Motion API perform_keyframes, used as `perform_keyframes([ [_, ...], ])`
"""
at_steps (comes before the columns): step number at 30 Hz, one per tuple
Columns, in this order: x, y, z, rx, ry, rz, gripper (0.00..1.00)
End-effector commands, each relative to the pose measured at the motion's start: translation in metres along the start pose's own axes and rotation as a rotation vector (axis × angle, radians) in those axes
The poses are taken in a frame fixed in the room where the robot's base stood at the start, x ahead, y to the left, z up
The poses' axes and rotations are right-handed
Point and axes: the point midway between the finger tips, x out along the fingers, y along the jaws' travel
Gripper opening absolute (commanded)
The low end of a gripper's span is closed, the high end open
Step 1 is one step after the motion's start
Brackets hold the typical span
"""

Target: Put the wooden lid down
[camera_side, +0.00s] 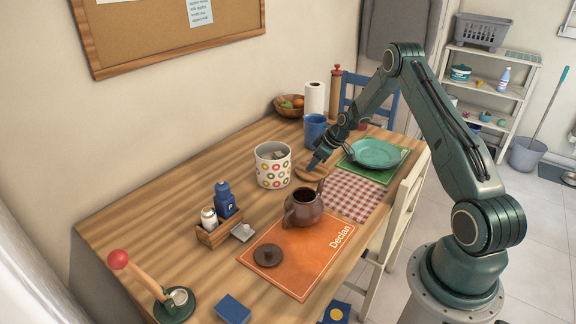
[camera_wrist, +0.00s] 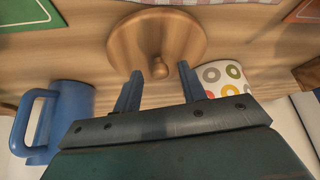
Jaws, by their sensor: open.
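The wooden lid (camera_side: 312,172) lies flat on the table between the patterned canister and the green placemat. It is round with a small knob, which shows in the wrist view on the lid (camera_wrist: 150,35). My gripper (camera_side: 315,164) is just above the lid. In the wrist view my gripper (camera_wrist: 148,85) has its two blue fingers apart, pointing at the lid near its knob, with nothing held between them. The patterned canister (camera_side: 273,170) with coloured rings stands open to the left of the lid, with pale contents showing; it also appears in the wrist view (camera_wrist: 224,75).
A blue mug (camera_side: 316,132) stands behind the lid. A brown teapot (camera_side: 303,209) stands in front, with its dark lid (camera_side: 267,256) on the orange placemat (camera_side: 300,275). A teal plate (camera_side: 377,152) lies on the green placemat to the right. Bare table (camera_side: 180,195) is at left.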

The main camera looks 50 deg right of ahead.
Motion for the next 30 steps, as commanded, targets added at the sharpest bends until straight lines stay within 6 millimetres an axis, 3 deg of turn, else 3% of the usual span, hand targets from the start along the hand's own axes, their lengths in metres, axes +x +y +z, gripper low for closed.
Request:
perform_keyframes([
  [8,-0.025,0.001,0.0,0.001,0.0,0.002,0.41],
  [24,-0.102,0.001,0.0,0.001,0.001,0.002,0.41],
  [30,-0.116,0.0,0.0,0.001,0.0,0.0,0.41],
])
